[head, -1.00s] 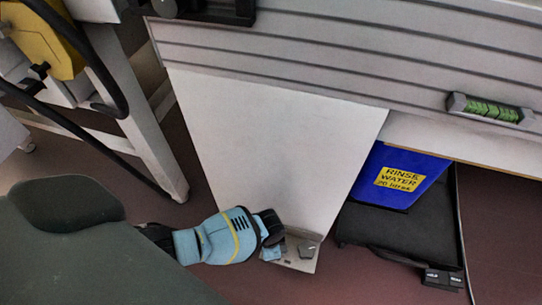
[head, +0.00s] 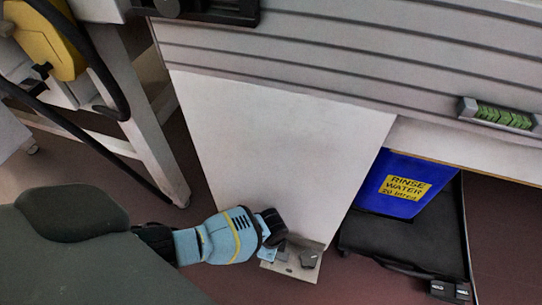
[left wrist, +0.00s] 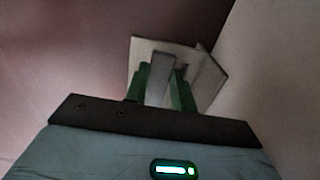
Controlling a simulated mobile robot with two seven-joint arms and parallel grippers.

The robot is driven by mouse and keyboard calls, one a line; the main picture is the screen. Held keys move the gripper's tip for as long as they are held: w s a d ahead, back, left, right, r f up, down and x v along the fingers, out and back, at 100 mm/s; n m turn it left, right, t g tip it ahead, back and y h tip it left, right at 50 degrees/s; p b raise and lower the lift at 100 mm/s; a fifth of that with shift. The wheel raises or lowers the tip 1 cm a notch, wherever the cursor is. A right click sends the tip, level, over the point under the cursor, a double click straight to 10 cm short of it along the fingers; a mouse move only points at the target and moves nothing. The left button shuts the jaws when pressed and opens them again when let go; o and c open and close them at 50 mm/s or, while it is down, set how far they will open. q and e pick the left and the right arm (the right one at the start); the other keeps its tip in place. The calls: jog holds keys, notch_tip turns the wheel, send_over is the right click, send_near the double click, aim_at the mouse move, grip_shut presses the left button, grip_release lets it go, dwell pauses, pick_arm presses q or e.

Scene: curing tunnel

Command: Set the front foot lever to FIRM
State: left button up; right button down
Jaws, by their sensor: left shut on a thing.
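The front foot lever (left wrist: 160,75) is a pale narrow bar in the left wrist view, standing between the two green fingers of my left gripper (left wrist: 160,88). The fingers are shut on it. A pale foot plate (left wrist: 180,47) lies behind it. In the head view my left gripper (head: 275,246) reaches down to the metal foot plate (head: 306,265) at the bottom of the white panel. The gripper body hides most of the lever there. No FIRM marking is readable. My right gripper is in neither view.
The white panel (head: 275,150) rises behind the foot plate. A blue rinse water container (head: 390,200) stands on a black base (head: 370,240) to the right. A white frame leg (head: 150,130) stands at the left. Dark red floor lies around the foot.

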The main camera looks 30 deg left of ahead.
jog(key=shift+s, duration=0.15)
pick_arm(q)
jog(key=o, duration=1)
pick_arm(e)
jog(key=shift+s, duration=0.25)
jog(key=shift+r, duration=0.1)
pick_arm(q)
notch_tip(320, 180, up, 7)
jog(key=p, duration=0.4)
jog(key=shift+f, duration=0.1)
jog(key=shift+r, duration=0.55)
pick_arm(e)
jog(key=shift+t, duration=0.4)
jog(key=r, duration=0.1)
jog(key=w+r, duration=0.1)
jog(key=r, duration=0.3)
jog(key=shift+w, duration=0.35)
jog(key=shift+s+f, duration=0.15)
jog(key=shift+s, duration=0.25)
pick_arm(q)
jog(key=shift+f, duration=0.1)
